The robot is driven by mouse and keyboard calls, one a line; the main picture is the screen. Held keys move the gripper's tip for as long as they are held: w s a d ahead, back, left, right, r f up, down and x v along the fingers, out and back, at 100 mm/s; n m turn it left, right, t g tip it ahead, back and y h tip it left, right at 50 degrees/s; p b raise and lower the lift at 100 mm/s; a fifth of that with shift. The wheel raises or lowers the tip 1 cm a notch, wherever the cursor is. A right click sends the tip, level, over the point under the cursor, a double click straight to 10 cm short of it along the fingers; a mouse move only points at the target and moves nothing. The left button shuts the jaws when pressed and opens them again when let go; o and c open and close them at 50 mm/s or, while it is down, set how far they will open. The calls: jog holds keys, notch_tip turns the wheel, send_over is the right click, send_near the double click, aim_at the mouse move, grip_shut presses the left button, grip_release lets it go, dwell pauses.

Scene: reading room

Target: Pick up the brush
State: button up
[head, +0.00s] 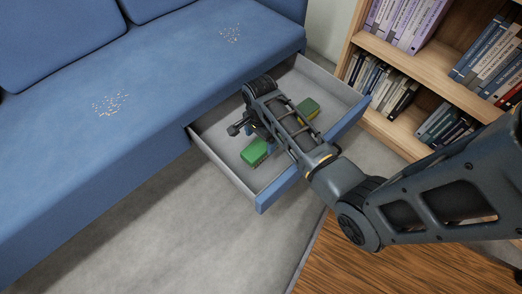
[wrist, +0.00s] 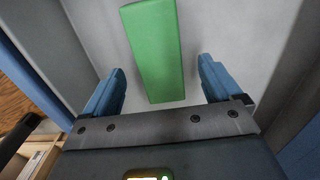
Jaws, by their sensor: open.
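The brush (head: 254,151) is a green block with a darker underside, lying in the open drawer under the sofa. In the wrist view a long plain green top, which looks like the brush (wrist: 155,50), lies ahead of and between my fingers. My gripper (wrist: 162,68) is open, with one blue finger to each side of the green block and nothing held. In the head view my gripper (head: 252,134) is over the drawer close to the brush, partly hidden by my wrist. I cannot tell the exact height gap.
A yellow and green sponge (head: 308,111) lies farther right in the drawer (head: 212,130), partly behind my arm. The drawer walls rise around both. Crumbs (head: 109,103) lie on the blue sofa (head: 165,75). A bookshelf (head: 400,60) stands right of the drawer.

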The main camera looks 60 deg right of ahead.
aim_at(261, 145)
notch_tip(261, 145, down, 6)
jog(key=b, duration=0.3)
jog(key=shift+s+f+b, duration=0.1)
jog(key=shift+f+b, duration=0.1)
jog(key=shift+b, duration=0.15)
jog(key=shift+r, duration=0.1)
jog(key=c, duration=1.1)
jog(key=shift+c, duration=0.2)
notch_tip(261, 145, up, 5)
jog(key=p, duration=0.3)
jog(key=shift+d, duration=0.1)
jog(key=s+d+r+p, duration=0.4)
jog(key=s+d+r, duration=0.2)
jog(key=d, duration=0.3)
jog(key=shift+s, duration=0.75)
